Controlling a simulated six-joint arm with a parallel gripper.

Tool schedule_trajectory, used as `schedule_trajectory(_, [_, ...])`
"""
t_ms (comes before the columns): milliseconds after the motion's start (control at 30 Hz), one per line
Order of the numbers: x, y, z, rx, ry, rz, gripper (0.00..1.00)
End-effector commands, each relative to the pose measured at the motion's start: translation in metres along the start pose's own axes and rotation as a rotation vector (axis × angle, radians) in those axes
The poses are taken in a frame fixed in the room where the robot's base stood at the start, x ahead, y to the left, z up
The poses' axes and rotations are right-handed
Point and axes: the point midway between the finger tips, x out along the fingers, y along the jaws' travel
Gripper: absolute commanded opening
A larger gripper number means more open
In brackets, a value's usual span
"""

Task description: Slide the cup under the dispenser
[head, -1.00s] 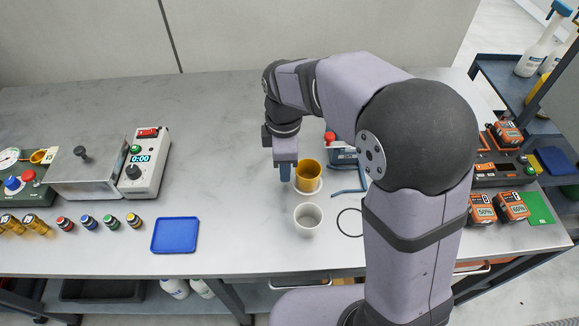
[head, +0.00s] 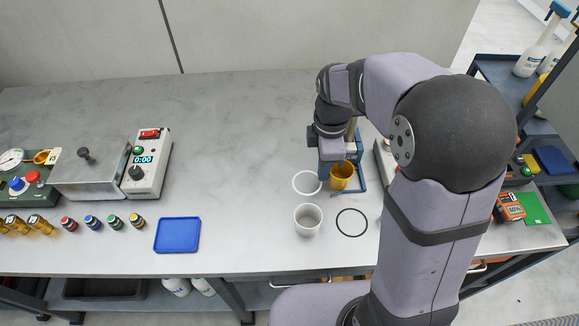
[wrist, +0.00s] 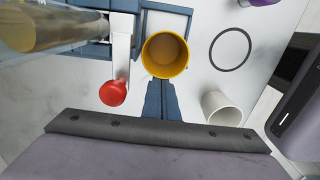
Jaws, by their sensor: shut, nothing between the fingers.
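The yellow cup (head: 341,177) stands upright by the blue frame of the dispenser (head: 361,172). My gripper (head: 324,171) is shut and empty, low at the cup's left side. In the wrist view the closed fingers (wrist: 160,98) reach the wall of the yellow cup (wrist: 166,56); whether they touch cannot be told. The dispenser (wrist: 168,10) also shows there, with a clear tube (wrist: 50,22), a white lever (wrist: 122,45) and a red knob (wrist: 113,92). My arm hides part of the dispenser in the head view, and the spout's exact place over the cup is unclear.
A white ring (head: 295,187) lies bare left of the yellow cup. A white cup (head: 308,222) and a black ring (head: 338,222) are in front. A blue tray (head: 177,235) lies further left.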

Motion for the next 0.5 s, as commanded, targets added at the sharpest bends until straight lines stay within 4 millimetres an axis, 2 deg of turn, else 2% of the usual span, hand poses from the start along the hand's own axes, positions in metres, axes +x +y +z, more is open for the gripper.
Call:
schedule_trajectory(33, [-0.002,0.000,0.011,0.005,0.000,0.000,0.00])
schedule_trajectory(167, [-0.001,0.000,0.026,0.001,0.000,0.001,0.00])
schedule_trajectory(500, [0.000,0.000,0.028,-0.002,0.000,0.000,0.00])
